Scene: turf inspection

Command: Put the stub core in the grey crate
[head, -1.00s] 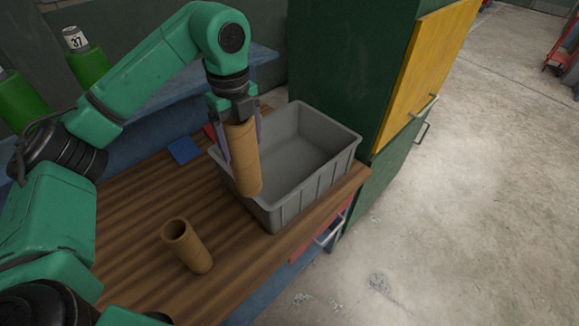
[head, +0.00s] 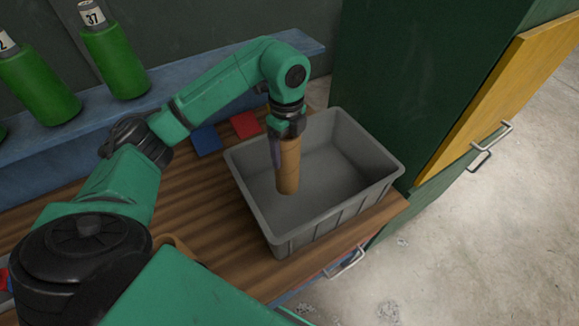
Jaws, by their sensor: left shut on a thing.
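My left gripper (head: 286,132) is shut on a brown cardboard-like tube, the stub core (head: 288,168), held near upright. The tube hangs over the left part of the grey crate (head: 335,214), its lower end in front of the crate's inside in this view. I cannot tell whether it touches the crate floor. The crate is otherwise empty where I see into it. A second brown tube (head: 180,250) shows only as a sliver behind my left arm on the wooden bench. My right gripper is not in view.
The crate stands on the wooden bench top (head: 205,215) near its right edge. Red (head: 245,124) and blue (head: 206,140) flat pieces lie behind it. Green bottles (head: 115,60) stand on a blue shelf. A dark green cabinet (head: 415,80) with a yellow front is at the right.

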